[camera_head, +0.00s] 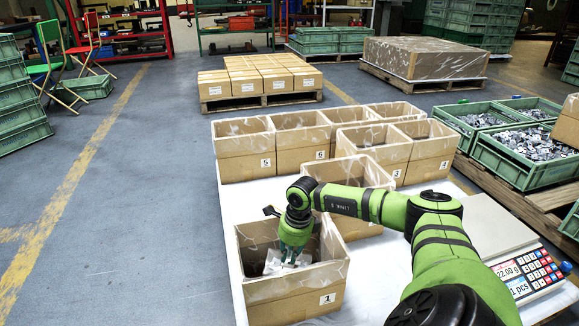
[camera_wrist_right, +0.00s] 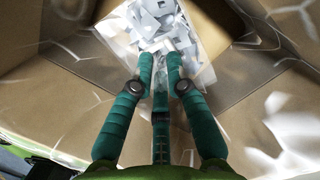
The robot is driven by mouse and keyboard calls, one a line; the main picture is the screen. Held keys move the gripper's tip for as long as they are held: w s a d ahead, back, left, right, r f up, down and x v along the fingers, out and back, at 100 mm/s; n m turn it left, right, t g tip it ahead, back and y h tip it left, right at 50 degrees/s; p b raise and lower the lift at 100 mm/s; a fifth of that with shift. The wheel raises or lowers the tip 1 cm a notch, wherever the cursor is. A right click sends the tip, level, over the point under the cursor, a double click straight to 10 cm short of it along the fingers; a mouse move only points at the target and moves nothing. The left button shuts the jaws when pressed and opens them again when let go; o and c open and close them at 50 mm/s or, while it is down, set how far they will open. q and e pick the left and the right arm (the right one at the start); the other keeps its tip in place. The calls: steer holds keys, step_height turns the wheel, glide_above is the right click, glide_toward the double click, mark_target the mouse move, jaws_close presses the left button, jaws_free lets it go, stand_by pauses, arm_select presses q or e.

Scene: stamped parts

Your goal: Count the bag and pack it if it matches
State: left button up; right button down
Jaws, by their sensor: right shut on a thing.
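My right gripper (camera_head: 291,254) reaches down into the open cardboard box labelled 1 (camera_head: 300,302) at the front of the white table. It is shut on a clear bag of small grey stamped parts (camera_head: 275,263), inside the box walls. In the right wrist view the gripper's green fingers (camera_wrist_right: 160,62) meet at the near end of the bag (camera_wrist_right: 150,22); whether the bag touches the box floor I cannot tell. The scale (camera_head: 493,232) stands at the right with an empty visible plate; its display (camera_head: 508,269) shows 22.00 g and what looks like 1 pcs. My left gripper is not in view.
Several other open boxes stand behind, one directly behind box 1 (camera_head: 350,172) and others in back rows (camera_head: 245,165). Green crates of loose grey parts (camera_head: 525,165) sit on a pallet at the right. White table surface (camera_head: 385,262) is clear between box 1 and the scale.

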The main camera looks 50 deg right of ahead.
mark_target(296, 264)
steer(key=c, duration=1.2)
jaws_free()
steer(key=shift+r, duration=0.1)
steer(key=shift+o, duration=0.2)
step_height(296, 264, up, 12)
steer(key=s+d, duration=0.1)
steer(key=shift+s, duration=0.25)
